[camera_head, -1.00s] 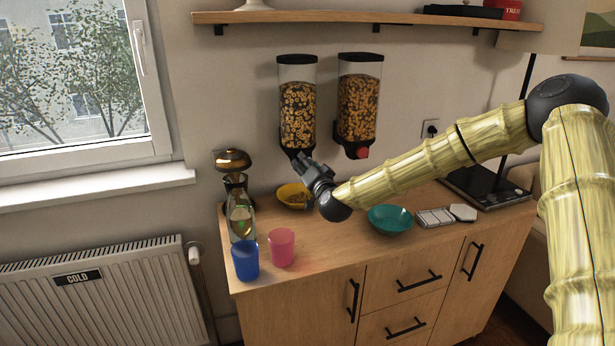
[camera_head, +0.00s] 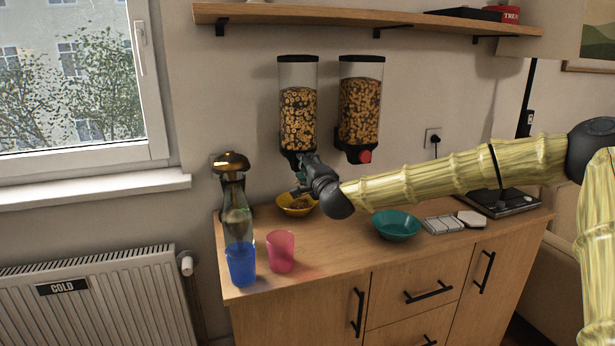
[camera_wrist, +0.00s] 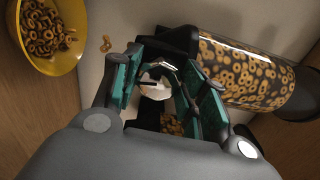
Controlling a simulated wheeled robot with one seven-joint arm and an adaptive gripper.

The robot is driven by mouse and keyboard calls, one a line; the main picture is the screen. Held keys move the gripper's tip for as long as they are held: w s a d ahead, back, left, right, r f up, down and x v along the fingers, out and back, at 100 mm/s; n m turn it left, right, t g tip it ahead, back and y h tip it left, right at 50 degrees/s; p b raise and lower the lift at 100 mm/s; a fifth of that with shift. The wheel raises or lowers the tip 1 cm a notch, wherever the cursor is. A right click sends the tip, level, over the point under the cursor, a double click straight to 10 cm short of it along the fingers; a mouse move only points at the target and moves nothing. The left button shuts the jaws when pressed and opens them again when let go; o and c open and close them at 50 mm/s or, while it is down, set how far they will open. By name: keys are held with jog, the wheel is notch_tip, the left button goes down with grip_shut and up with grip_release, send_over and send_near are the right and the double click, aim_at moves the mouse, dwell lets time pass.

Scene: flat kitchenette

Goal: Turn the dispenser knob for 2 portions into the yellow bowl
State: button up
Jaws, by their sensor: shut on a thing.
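The left dispenser (camera_head: 298,115) is a clear wall cylinder of ring-shaped cereal with a black lid and base. My gripper (camera_head: 302,177) is at its base, shut on its knob, which the fingers mostly hide. In the wrist view, the teal-padded fingers (camera_wrist: 155,78) are around the knob, beside the dispenser's black outlet and its cereal cylinder (camera_wrist: 245,75). The yellow bowl (camera_head: 297,209) stands on the counter below the outlet, partly behind my gripper. The bowl also shows in the wrist view (camera_wrist: 72,58) with rings inside. A few rings (camera_wrist: 106,43) are outside it, between bowl and outlet.
A second dispenser (camera_head: 359,105) with a red knob hangs to the right. A teal bowl (camera_head: 397,226) and white-grey pieces (camera_head: 447,224) lie on the counter. A pink cup (camera_head: 281,251), blue cup (camera_head: 241,264) and glass bottle (camera_head: 238,215) stand at left. A shelf (camera_head: 370,17) runs above.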

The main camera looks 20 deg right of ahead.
jog(key=shift+d+f+m+b, duration=0.15)
jog(key=shift+m+b, duration=0.25)
jog(key=shift+m, duration=0.2)
jog(key=o, duration=1)
jog(key=s, duration=1.2)
jog(key=shift+d, duration=0.15)
